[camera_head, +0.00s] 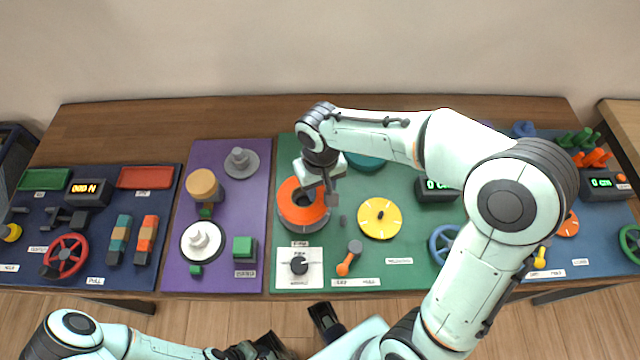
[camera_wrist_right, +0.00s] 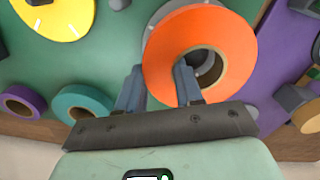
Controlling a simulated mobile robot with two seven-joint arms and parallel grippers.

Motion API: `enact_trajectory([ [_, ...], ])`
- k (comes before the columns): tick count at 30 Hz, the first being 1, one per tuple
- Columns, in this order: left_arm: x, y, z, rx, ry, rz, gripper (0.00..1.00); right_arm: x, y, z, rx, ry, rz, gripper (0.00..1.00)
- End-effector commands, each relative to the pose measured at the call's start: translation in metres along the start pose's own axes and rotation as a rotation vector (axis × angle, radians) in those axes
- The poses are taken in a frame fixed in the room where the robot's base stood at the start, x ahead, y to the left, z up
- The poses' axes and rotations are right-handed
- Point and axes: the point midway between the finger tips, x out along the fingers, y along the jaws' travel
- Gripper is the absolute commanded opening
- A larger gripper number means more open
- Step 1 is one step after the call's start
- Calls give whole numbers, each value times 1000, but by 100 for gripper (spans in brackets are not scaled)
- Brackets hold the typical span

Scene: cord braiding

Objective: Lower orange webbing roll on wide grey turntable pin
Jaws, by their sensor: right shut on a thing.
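The orange webbing roll (camera_head: 291,207) is a flat ring with a tan core, at the left of the green mat in the head view. It also shows in the right wrist view (camera_wrist_right: 234,52). My right gripper (camera_wrist_right: 158,70) is shut on the roll's wall, one finger in its hole and one outside. The grey turntable (camera_head: 298,228) shows as a rim under the roll, and grey shows through the hole. I cannot tell whether the roll touches the turntable or how far the pin enters it. My left gripper (camera_head: 262,348) is low at the bottom edge, its jaws unclear.
A teal roll (camera_head: 366,165) stands behind my right forearm. A yellow dial (camera_head: 379,218) lies to the right, with a white knob panel (camera_head: 300,268) and an orange-handled lever (camera_head: 347,262) in front. The purple mat (camera_head: 222,220) at left holds a tan roll (camera_head: 202,183) and a white disc.

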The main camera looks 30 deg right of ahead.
Motion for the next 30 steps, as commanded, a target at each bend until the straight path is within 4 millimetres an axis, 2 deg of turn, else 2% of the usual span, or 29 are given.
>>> enact_trajectory([
  [6,8,-3,0,-1,-3,-1,43,11,0,0,0,-1,0,2],
  [23,12,-4,0,-1,-4,-1,43,16,0,0,0,0,0,2],
  [24,11,-4,0,-1,-4,-1,43,15,0,0,0,0,0,45],
  [26,11,-4,0,-1,-3,-1,43,15,0,0,0,0,-1,65],
  [30,11,-4,0,-1,-3,-1,43,15,-2,0,-2,0,-4,65],
])
